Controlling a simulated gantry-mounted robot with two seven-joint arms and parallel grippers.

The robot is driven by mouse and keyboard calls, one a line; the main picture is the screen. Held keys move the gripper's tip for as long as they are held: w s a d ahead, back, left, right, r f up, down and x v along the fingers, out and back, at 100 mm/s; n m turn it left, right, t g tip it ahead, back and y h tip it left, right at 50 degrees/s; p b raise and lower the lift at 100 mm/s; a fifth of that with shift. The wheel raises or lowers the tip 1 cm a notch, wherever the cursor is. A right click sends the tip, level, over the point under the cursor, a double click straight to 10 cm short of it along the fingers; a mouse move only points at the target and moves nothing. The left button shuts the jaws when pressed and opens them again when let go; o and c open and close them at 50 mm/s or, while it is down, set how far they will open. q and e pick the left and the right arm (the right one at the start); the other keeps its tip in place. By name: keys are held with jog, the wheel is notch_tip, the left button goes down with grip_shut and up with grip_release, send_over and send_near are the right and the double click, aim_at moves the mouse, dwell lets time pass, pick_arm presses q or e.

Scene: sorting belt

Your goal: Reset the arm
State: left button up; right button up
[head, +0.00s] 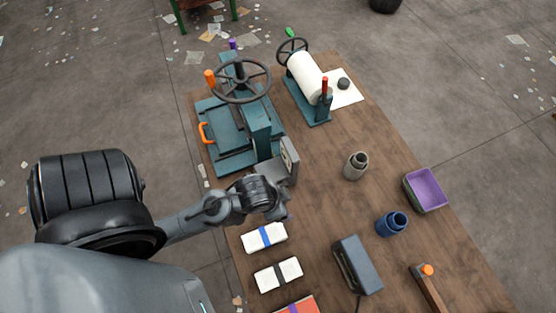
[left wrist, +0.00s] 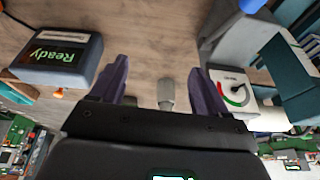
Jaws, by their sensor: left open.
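My left arm reaches in from the left in the head view. Its left gripper (head: 280,208) hangs over the table's left side, between the teal press and the white packs. In the left wrist view the left gripper (left wrist: 160,80) has its two purple-grey fingers spread apart with nothing between them. A grey bottle (left wrist: 166,92) shows beyond the gap, apart from the fingers. My right gripper is in neither view.
The wooden table (head: 325,200) bears a teal press (head: 225,125), a roller (head: 308,78), a grey bottle (head: 355,166), a blue jar (head: 391,224), a purple tray (head: 428,190), a dark box (head: 357,264) and white packs (head: 265,237). A dial (left wrist: 234,92) and a "Ready" display (left wrist: 60,56) flank the fingers.

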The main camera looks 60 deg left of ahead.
pick_arm(q)
jog(key=shift+s+a+r, duration=0.2)
jog(key=shift+s+r, duration=0.05)
jog(key=shift+s, duration=0.35)
notch_tip(320, 180, up, 16)
jog(key=p, duration=1.6)
